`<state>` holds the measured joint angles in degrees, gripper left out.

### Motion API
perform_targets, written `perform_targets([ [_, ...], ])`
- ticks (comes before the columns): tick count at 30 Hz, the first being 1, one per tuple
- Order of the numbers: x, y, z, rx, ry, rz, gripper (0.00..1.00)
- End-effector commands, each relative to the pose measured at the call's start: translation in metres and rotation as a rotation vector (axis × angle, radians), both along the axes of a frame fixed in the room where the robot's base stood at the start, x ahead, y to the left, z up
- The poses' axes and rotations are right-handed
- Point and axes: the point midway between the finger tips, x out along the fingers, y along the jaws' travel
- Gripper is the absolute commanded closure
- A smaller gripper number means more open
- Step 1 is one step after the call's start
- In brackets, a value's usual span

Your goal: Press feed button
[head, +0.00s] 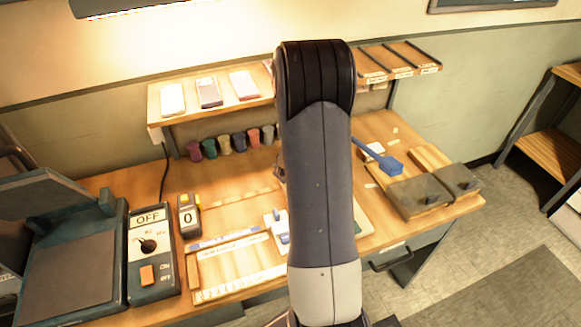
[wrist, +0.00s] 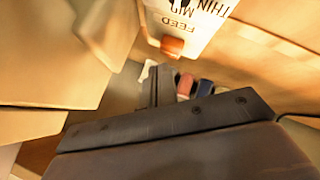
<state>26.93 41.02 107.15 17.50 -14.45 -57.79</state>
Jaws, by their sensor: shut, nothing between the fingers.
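The control box (head: 150,250) stands on the bench at the left in the head view, with an OFF display, a dark knob and an orange feed button (head: 147,274). In the wrist view the white panel is upside down at the top, with FEED, MID and THIN printed on it. The orange button (wrist: 172,46) shows at the panel's lower end. My gripper (wrist: 194,87) is shut and empty in the wrist view, below the button in the picture and apart from it there. In the head view my arm hides the gripper.
A grey machine (head: 75,255) stands left of the control box. A yellow-grey meter reading 0 (head: 188,215) is at its right. A wooden board (head: 235,265), a blue brush (head: 385,163) and dark blocks (head: 425,195) lie further right. A shelf (head: 157,105) runs behind.

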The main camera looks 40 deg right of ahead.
Motion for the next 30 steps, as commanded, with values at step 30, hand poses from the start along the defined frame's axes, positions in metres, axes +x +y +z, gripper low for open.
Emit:
perform_targets([
  [30, 0.000, 0.000, 0.053, 0.000, 0.000, 0.000, 1.00],
])
